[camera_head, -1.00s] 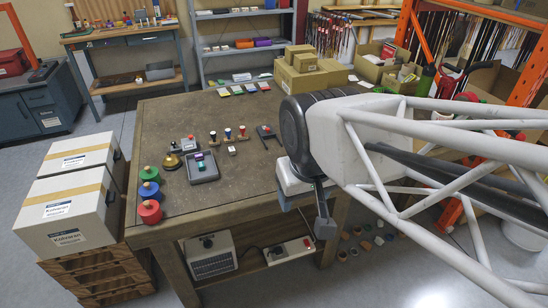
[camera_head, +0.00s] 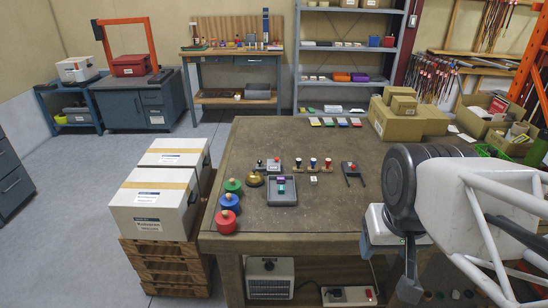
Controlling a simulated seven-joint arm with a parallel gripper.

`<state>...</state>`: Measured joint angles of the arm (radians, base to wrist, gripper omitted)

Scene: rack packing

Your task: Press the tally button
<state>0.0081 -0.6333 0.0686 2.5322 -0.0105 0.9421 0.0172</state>
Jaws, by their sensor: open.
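My gripper (camera_head: 408,288) hangs at the right, in front of the table's right front edge, with its dark fingers pointing down and nothing seen between them; it is open. No button is plainly marked as the tally button. A dark forked piece with a red part (camera_head: 351,171) lies to the right.
The wooden table (camera_head: 330,215) also holds a grey tray (camera_head: 282,199), several stamps (camera_head: 312,164), green, blue and red round pots (camera_head: 226,222), and cardboard boxes (camera_head: 395,120) at the back right. White cartons (camera_head: 150,205) stand on pallets to the left. The table's front right is clear.

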